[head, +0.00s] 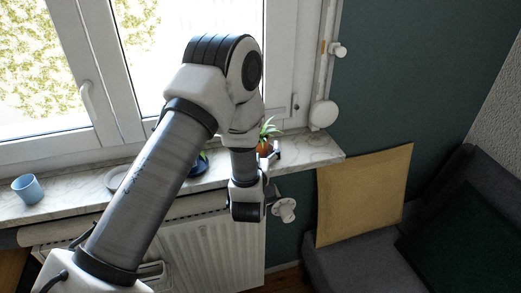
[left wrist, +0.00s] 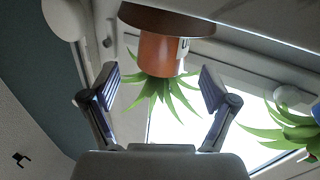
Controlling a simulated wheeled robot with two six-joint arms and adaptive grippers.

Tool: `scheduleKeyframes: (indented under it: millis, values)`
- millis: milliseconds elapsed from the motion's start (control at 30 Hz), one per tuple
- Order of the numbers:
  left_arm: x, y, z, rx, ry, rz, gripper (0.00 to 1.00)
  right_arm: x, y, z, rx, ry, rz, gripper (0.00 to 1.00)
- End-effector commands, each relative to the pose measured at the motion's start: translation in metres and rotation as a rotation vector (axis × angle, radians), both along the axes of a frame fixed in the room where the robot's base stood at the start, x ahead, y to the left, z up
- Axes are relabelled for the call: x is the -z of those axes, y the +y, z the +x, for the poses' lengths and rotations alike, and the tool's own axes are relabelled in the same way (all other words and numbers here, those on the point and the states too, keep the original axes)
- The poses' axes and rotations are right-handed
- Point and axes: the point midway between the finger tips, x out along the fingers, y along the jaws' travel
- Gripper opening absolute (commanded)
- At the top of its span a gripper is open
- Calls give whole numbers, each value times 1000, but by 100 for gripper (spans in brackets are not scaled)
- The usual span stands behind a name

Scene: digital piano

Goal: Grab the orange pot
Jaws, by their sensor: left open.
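The orange pot (head: 264,146) with a spiky green plant stands on the windowsill near its right end, partly hidden behind my left arm in the head view. In the left wrist view, the picture is upside down and the orange pot (left wrist: 158,55) shows at upper centre on a brown saucer (left wrist: 190,22). My left gripper (left wrist: 158,80) is open and empty, one finger to each side of the plant's leaves in that view. I see no contact with the pot. My right gripper is not in view.
A second plant (left wrist: 290,128) stands nearby on the sill. A dark blue pot or saucer (head: 199,166), a pale plate (head: 116,178) and a light blue cup (head: 28,188) are along the marble windowsill (head: 75,203). A radiator (head: 215,245) is below; the window is behind.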

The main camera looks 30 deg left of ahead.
Motion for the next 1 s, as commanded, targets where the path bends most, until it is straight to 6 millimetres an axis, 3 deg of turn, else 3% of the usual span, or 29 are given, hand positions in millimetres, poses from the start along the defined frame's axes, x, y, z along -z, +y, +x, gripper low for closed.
scheduleKeyframes:
  millis: [133,267,500,700,733,1000]
  values:
    - [-1,18,19,-4,1,-2,86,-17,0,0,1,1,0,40]
    - [1,27,36,-2,-1,0,86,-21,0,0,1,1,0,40]
    - [3,27,40,0,1,0,86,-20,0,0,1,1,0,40]
    - [3,27,39,0,0,1,15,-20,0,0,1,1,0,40]
    - [3,27,39,0,0,1,9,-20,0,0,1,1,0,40]
    - [3,27,39,0,0,1,9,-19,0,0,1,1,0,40]
